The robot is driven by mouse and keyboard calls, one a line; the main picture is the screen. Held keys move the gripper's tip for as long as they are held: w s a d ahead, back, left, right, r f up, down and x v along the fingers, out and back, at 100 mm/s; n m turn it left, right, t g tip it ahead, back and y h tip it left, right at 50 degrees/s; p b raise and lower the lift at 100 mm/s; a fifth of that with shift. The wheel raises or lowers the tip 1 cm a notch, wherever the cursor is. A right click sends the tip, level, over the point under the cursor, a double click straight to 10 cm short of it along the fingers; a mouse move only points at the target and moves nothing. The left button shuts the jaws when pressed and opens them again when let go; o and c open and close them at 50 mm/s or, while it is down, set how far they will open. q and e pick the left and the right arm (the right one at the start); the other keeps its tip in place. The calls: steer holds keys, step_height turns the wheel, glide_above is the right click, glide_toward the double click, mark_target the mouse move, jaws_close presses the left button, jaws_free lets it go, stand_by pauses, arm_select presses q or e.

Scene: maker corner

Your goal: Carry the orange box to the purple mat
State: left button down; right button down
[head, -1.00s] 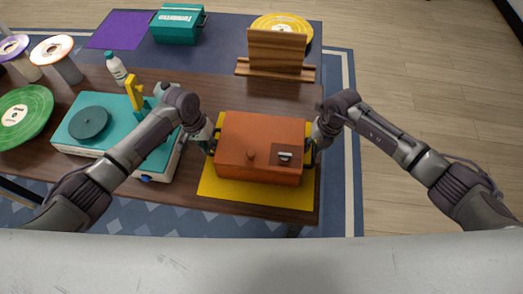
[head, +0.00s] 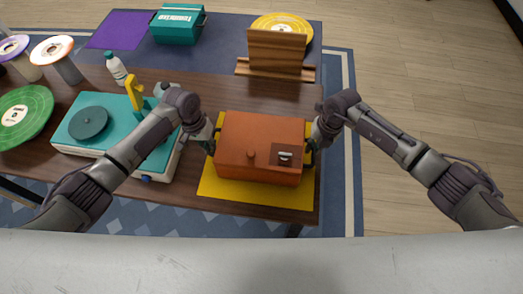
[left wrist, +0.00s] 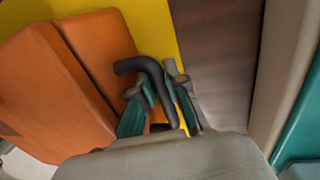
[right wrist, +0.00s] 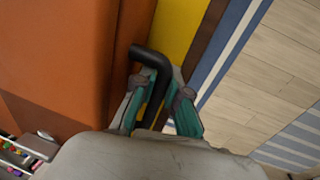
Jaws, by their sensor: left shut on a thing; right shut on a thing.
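The orange box (head: 258,140) sits on the yellow mat (head: 215,188) at the near right of the table, its lid closed. It has a dark handle at each end. My left gripper (head: 212,143) is shut on the box's left handle, and the left wrist view shows its fingers (left wrist: 158,98) around that dark handle (left wrist: 150,70). My right gripper (head: 312,143) is shut on the right handle, which also shows in the right wrist view (right wrist: 150,62). The purple mat (head: 118,30) lies bare at the far left of the table.
A teal box (head: 177,24) stands right of the purple mat. A wooden stand (head: 276,50) and a yellow record (head: 290,22) are behind the orange box. A turquoise record player (head: 75,142), a bottle (head: 117,70), spools (head: 55,50) and a green record (head: 22,115) are on the left.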

arm_select(q)
steer(key=shift+w+r, duration=0.1)
steer(key=shift+r, duration=0.1)
arm_select(e)
steer(key=shift+w+r, duration=0.1)
steer(key=shift+r, duration=0.15)
